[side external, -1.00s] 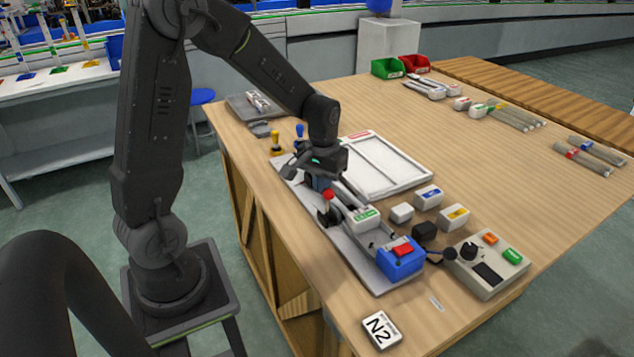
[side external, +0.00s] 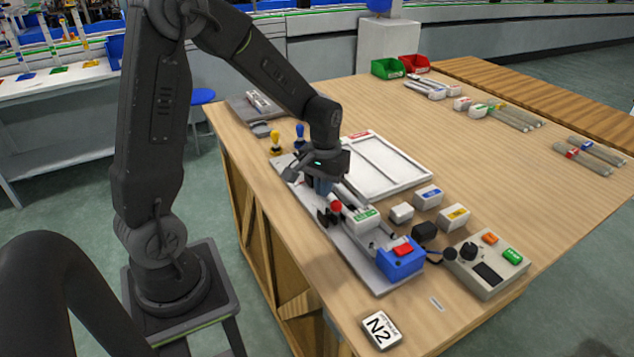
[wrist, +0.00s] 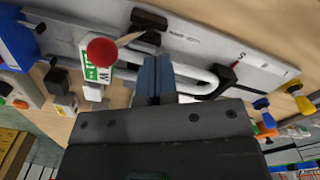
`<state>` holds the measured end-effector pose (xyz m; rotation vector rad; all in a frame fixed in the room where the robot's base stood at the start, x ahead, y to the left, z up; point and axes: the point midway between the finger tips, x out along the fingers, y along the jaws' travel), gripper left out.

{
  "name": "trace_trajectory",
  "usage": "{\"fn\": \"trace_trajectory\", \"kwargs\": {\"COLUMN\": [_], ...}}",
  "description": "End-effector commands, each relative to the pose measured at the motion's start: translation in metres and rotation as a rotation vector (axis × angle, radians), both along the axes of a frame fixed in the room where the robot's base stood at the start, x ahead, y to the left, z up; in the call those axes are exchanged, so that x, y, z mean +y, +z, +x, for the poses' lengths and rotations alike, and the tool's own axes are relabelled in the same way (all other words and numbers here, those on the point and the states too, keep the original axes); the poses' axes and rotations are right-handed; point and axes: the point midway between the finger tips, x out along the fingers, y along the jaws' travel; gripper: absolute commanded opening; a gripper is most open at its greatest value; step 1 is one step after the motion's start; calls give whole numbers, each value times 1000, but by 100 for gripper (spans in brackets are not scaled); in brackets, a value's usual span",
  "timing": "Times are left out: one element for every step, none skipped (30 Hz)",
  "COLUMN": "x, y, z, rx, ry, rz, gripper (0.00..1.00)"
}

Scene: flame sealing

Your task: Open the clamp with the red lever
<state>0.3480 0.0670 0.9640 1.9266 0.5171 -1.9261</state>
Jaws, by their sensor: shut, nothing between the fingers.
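The red lever's ball knob (side external: 336,206) sits low beside the white block with a green label (side external: 363,217). In the wrist view the red knob (wrist: 102,52) overlaps that block, and its tan arm slopes to a black clamp base (wrist: 149,20). My gripper (side external: 324,187) is above the grey plate (side external: 354,257), behind and left of the knob. In the wrist view its blue-grey fingers (wrist: 155,78) are together and empty, pointing near the clamp base and apart from the knob. I cannot tell whether they touch the lever arm. The clamp's jaws are not clear.
Levers with yellow (side external: 275,139) and blue (side external: 299,131) knobs stand at the plate's far end. A blue unit with a red switch (side external: 403,250) is at the near end. A white tray (side external: 405,184) and several small blocks lie to the right. A control box (side external: 487,264) stands front right.

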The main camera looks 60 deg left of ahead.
Motion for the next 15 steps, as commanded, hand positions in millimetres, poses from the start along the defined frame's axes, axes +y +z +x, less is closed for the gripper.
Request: {"fn": "trace_trajectory", "kwargs": {"x": [2,4,5,6,7,8,8,8,8,8,8,8,8,8,8], "y": [0,0,0,0,0,0,1,2,4,6,8,11,13,15,19], "z": [0,0,0,0,0,0,0,0,0,0,1,1,1,1,0], "rx": [0,0,0,0,0,0,0,0,-1,-1,-2,-3,-2,-2,-2], "ry": [1,1,0,0,0,0,0,0,-1,-1,-1,-1,-1,-1,-1], "rz": [0,0,0,0,0,0,0,0,1,1,1,2,1,1,1], "gripper": [0,0,0,0,0,0,0,0,0,0,0,0,0,0,0]}}
